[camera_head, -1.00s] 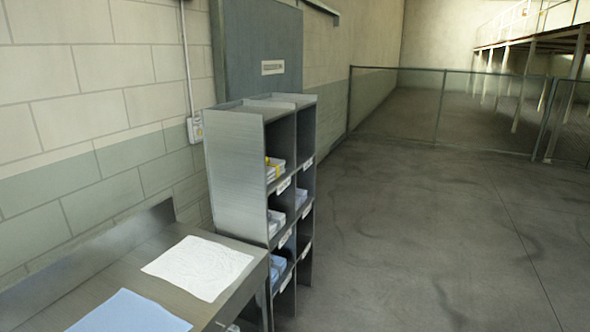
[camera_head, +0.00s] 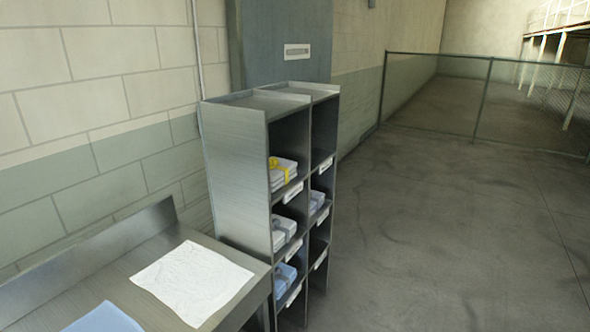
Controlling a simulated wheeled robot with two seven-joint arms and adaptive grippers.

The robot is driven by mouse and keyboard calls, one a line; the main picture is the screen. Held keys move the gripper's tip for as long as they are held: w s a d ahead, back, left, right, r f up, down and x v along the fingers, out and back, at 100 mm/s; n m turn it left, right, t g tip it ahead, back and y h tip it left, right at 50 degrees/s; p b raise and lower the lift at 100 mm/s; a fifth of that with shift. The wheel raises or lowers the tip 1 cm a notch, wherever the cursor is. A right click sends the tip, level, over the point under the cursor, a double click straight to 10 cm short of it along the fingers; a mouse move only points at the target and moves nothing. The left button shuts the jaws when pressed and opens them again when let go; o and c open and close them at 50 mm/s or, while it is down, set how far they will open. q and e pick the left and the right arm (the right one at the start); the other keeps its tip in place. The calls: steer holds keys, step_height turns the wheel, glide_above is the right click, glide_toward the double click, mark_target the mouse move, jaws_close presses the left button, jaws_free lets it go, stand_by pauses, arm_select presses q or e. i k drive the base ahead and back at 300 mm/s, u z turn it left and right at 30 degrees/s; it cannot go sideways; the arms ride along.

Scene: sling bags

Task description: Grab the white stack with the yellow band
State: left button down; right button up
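The white stack with the yellow band (camera_head: 281,174) lies in an upper compartment of the near column of a grey metal shelf unit (camera_head: 236,165). The band runs over its top and down its front. The shelf's side panel hides part of the compartment. Neither of my grippers shows in the head view.
Other stacks with grey bands lie in the shelf, a white one (camera_head: 282,231) below and a blue one (camera_head: 284,277) lower still. A metal table (camera_head: 110,277) at the left bears a white sheet (camera_head: 193,282) and a blue sheet (camera_head: 104,319). The floor (camera_head: 450,240) to the right is clear.

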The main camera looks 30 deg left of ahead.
mark_target(282, 171)
steer(key=u, duration=0.2)
steer(key=i, duration=0.65)
steer(key=u, duration=0.95)
steer(key=i, duration=0.55)
steer(key=u, duration=0.6)
